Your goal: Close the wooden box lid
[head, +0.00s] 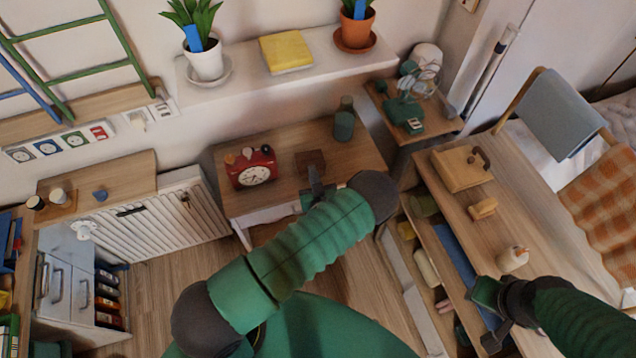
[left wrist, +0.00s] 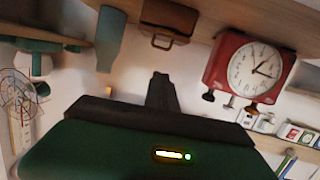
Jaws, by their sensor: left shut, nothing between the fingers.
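A small brown wooden box (head: 310,160) sits on the wooden table between the red clock and a green bottle.
A red clock (head: 251,168) stands left of the box and a green bottle (head: 344,122) stands right of it. A white shelf (head: 240,85) with plants is above. The right-hand desk (head: 505,215) holds wooden items and a small white bottle (head: 512,259).

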